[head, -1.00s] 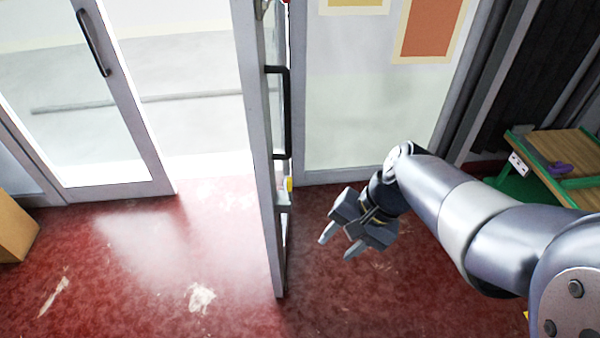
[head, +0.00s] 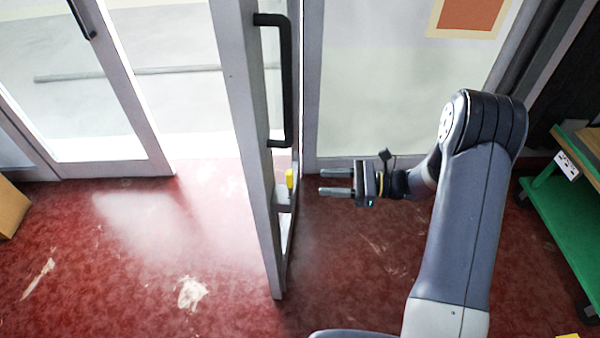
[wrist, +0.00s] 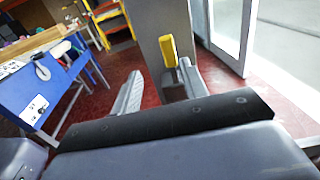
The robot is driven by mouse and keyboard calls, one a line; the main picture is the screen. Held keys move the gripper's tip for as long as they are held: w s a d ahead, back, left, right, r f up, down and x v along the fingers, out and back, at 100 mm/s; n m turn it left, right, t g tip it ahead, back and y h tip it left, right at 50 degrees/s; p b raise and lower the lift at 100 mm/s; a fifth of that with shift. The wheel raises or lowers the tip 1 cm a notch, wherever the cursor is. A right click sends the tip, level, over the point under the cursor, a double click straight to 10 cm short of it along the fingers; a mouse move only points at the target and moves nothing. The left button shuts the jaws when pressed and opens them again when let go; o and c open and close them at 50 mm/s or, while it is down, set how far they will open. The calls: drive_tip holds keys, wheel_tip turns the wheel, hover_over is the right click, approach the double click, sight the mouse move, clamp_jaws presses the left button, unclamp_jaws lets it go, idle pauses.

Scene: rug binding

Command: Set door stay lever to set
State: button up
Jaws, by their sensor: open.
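The door stay lever is a small yellow piece (head: 290,180) on the edge of the open grey-framed door (head: 250,130), below its black pull handle (head: 285,80). It points upward. My gripper (head: 321,182) is open and empty, to the right of the lever at about the same height in the head view, with its fingers pointing left toward it. In the wrist view, the yellow lever (wrist: 168,52) stands upright ahead of and between the open fingers of my gripper (wrist: 158,85), nearer the right finger. A gap shows between the fingertips and the lever.
A green-framed bench (head: 575,195) stands at the right. A cardboard box (head: 10,208) is at the far left. A blue workbench (wrist: 50,90) and a yellow step frame (wrist: 105,20) show in the wrist view. The red floor (head: 380,270) around the door is mostly clear.

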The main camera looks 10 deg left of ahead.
sight(290, 178)
drive_tip(key=shift+m, duration=0.3)
drive_tip(key=a, duration=0.7)
drive_tip(key=a+f+p, duration=0.1)
drive_tip(key=a, duration=0.2)
drive_tip(key=shift+w+a, duration=0.1)
drive_tip(key=shift+a, duration=0.2)
drive_tip(key=shift+c, duration=0.4)
clamp_jaws()
